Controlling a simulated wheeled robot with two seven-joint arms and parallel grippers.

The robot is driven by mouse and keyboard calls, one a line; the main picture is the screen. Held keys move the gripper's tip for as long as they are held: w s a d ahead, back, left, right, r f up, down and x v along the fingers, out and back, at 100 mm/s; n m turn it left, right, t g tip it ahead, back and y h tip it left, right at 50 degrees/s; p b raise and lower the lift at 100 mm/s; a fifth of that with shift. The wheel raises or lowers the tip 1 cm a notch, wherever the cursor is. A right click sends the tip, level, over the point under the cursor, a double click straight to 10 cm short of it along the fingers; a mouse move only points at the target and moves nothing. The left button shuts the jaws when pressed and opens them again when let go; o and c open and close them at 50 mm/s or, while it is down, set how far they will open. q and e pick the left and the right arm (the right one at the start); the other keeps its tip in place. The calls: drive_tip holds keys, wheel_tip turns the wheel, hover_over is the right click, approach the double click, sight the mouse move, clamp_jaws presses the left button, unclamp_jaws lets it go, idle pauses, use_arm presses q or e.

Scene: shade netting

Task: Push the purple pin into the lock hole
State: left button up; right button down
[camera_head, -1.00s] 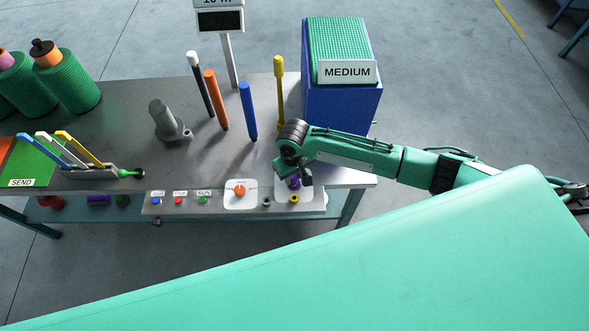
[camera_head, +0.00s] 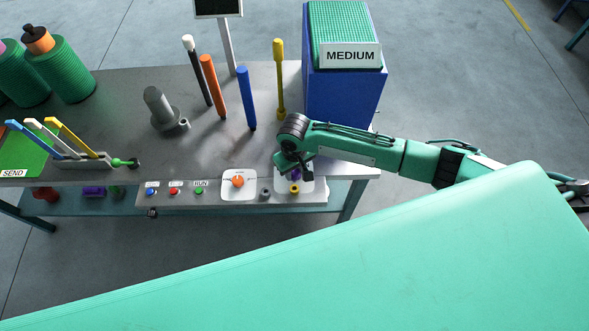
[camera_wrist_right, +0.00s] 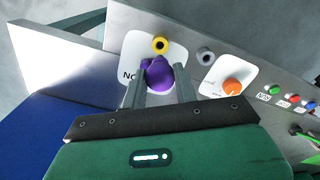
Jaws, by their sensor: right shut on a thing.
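The purple pin (camera_wrist_right: 158,76) sits between the fingers of my right gripper (camera_wrist_right: 160,92) at a white plate on the front panel. My right gripper (camera_head: 293,174) is shut on it; in the head view, the wrist mostly hides the pin. A yellow-ringed hole (camera_wrist_right: 160,44) is on the same plate, just beyond the pin in the wrist view; it also shows in the head view (camera_head: 294,188). A grey-ringed hole (camera_wrist_right: 205,55) is beside the plate. I cannot tell which is the lock hole, or how deep the pin sits. My left gripper is out of view.
An orange knob (camera_head: 238,181) on a white plate and several coloured buttons are left of the pin. A blue box (camera_head: 345,95) labelled MEDIUM stands behind my right arm. Upright yellow (camera_head: 280,80) and blue (camera_head: 246,98) rods stand on the grey table.

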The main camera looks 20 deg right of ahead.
sight(295, 181)
drive_tip(key=shift+f+b, duration=0.55)
drive_tip(key=shift+f, duration=1.45)
drive_tip(key=shift+f+p, duration=0.6)
drive_tip(key=shift+f, duration=0.25)
drive_tip(key=shift+f, duration=0.5)
drive_tip(key=shift+f, duration=0.3)
drive_tip(key=c, duration=1)
unclamp_jaws()
